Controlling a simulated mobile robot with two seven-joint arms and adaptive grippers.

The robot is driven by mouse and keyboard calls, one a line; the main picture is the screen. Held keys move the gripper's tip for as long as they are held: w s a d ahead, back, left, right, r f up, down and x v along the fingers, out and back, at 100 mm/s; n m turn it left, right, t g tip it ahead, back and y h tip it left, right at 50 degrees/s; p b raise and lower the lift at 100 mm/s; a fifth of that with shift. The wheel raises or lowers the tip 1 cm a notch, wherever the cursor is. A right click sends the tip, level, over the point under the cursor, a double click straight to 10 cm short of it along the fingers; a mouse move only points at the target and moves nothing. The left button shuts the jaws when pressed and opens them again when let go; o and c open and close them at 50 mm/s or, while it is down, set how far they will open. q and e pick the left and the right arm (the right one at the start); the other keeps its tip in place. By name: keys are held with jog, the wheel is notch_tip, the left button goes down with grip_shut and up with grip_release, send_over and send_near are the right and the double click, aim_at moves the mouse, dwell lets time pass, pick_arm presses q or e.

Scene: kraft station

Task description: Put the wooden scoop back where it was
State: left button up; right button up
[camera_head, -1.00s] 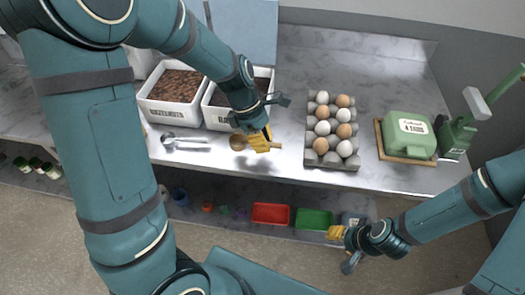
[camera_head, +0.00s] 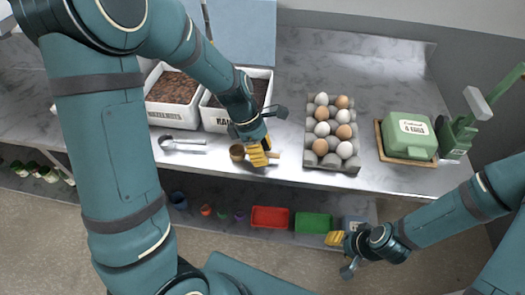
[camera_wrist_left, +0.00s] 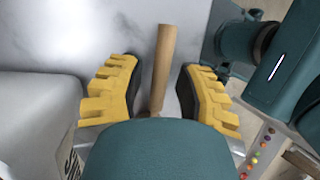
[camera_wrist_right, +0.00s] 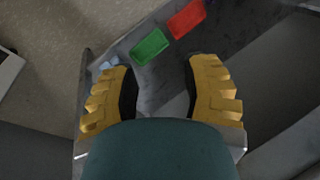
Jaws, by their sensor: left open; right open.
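The wooden scoop (camera_head: 237,153) lies on the metal counter (camera_head: 300,183) in front of the right-hand white bin, its bowl to the left and its handle to the right. My left gripper (camera_head: 262,156) is open, low over the handle. In the left wrist view the scoop's handle (camera_wrist_left: 162,62) runs between the two open yellow fingers (camera_wrist_left: 154,88), with a gap on each side; the bowl is hidden there. My right gripper (camera_head: 340,240) is open and empty in front of the lower shelf; its fingers (camera_wrist_right: 163,90) also show in the right wrist view.
A metal scoop (camera_head: 183,145) lies left of the wooden one. White bins (camera_head: 172,115) stand behind. An egg tray (camera_head: 330,163), a green box (camera_head: 408,135) and a green hand-press (camera_head: 452,138) stand to the right. Red (camera_head: 270,218) and green (camera_head: 313,226) trays sit on the shelf below.

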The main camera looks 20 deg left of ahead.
pick_arm(q)
jog(key=p+v, duration=0.3)
jog(key=v, duration=0.9)
jog(key=shift+p, duration=0.35)
jog(key=shift+r, duration=0.15)
